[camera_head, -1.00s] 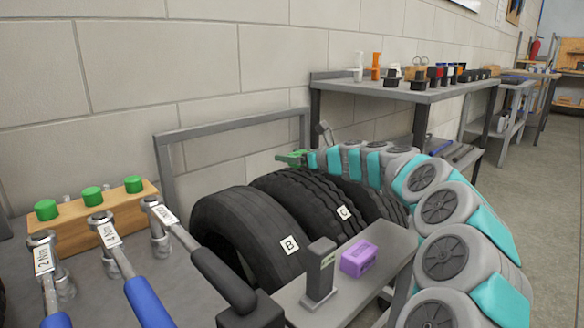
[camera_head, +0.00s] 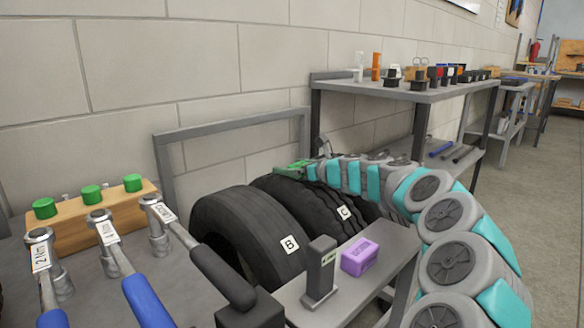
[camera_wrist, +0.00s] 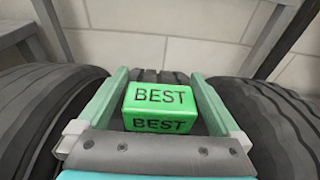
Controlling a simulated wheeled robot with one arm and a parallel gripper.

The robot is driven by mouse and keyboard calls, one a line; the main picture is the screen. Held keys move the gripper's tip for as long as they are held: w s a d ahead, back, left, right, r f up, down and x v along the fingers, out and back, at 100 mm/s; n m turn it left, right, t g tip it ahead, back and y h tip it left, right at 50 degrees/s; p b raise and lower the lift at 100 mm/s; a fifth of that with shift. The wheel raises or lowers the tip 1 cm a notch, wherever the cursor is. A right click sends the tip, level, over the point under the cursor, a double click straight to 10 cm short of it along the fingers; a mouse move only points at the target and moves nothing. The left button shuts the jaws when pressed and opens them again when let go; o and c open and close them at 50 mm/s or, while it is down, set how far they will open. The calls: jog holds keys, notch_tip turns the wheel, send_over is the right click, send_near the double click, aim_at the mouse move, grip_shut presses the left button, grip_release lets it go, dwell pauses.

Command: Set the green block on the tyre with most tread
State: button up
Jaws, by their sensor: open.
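The green block (camera_wrist: 160,108), marked BEST, is between the green fingers of my gripper (camera_wrist: 162,100) in the wrist view. The fingers stand open on either side of it. It appears to sit on the top of the middle tyre (camera_wrist: 160,75), whose grooved tread shows behind it. In the head view my gripper (camera_head: 290,169) is low over the back of the tyre labelled C (camera_head: 318,212); the block cannot be told apart there. The smoother-looking tyre labelled B (camera_head: 247,232) stands to its left. Another tyre (camera_wrist: 280,115) is at the right in the wrist view, mostly hidden by my arm in the head view.
A grey rack frame (camera_head: 235,128) stands behind the tyres near the wall. Torque wrenches (camera_head: 125,255) and a wooden holder with green caps (camera_head: 90,215) are at left.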

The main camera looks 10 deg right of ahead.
jog(key=shift+r, duration=0.1)
jog(key=shift+s+d+r, duration=0.1)
jog(key=shift+s, duration=0.05)
jog(key=p+v, duration=0.1)
jog(key=v, duration=0.9)
jog(key=shift+s+d+r, duration=0.1)
jog(key=shift+s+d, duration=0.15)
jog(key=shift+s, duration=0.05)
jog(key=shift+s+d, duration=0.2)
jog(key=shift+s, duration=0.2)
